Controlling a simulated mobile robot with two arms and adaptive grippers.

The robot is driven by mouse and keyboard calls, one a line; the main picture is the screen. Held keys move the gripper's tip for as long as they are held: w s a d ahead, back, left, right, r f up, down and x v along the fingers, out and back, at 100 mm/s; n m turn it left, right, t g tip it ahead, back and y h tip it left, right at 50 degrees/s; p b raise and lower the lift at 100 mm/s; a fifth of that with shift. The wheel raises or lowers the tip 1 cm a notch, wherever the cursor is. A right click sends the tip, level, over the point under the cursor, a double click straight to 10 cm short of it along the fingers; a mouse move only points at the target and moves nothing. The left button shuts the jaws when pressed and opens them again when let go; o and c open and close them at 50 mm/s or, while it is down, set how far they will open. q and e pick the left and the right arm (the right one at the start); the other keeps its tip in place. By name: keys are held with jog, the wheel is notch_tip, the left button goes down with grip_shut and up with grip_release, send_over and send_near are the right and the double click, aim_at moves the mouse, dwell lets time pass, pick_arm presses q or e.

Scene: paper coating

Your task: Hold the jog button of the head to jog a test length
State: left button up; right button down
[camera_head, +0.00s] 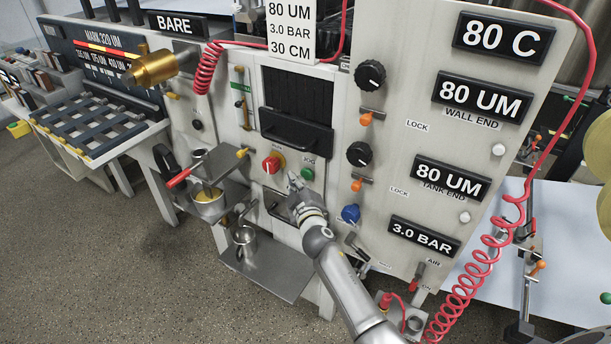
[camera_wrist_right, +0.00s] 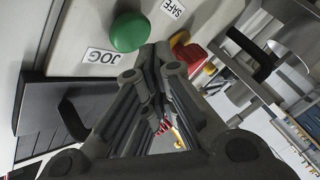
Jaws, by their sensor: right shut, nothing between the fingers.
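The green jog button (camera_head: 307,174) is on the grey front panel of the head, below its JOG label (camera_head: 308,160). The button shows again in the right wrist view (camera_wrist_right: 128,31), next to the same label. My right gripper (camera_head: 295,182) is shut and empty, with its fingertips just left of the button in the head view. In the wrist view the shut fingertips (camera_wrist_right: 153,55) are close beside the green button; I cannot tell whether they touch it or the panel. My left gripper is not in view.
A red selector knob (camera_head: 271,164) is left of the fingertips. A black handle (camera_head: 296,130) juts out above, and a blue knob (camera_head: 350,213) is right of my wrist. A metal tray (camera_head: 266,270) with a cup sticks out below. A red coiled hose (camera_head: 480,265) hangs at right.

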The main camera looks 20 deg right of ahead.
jog(key=shift+w+d, duration=0.1)
jog(key=shift+d, duration=0.05)
jog(key=shift+w+d, duration=0.15)
jog(key=shift+d, duration=0.1)
jog(key=shift+w+d, duration=0.3)
jog(key=shift+d, duration=0.1)
dwell(3.5)
jog(key=shift+a, duration=0.1)
dwell(1.3)
jog(key=shift+s+a, duration=0.55)
jog(key=shift+a, duration=0.1)
jog(key=shift+s+a+b, duration=0.25)
jog(key=shift+s+a, duration=0.55)
jog(key=shift+a, duration=0.2)
jog(key=shift+s+a+b, duration=0.2)
jog(key=shift+s+a, duration=0.55)
jog(key=shift+a, duration=0.25)
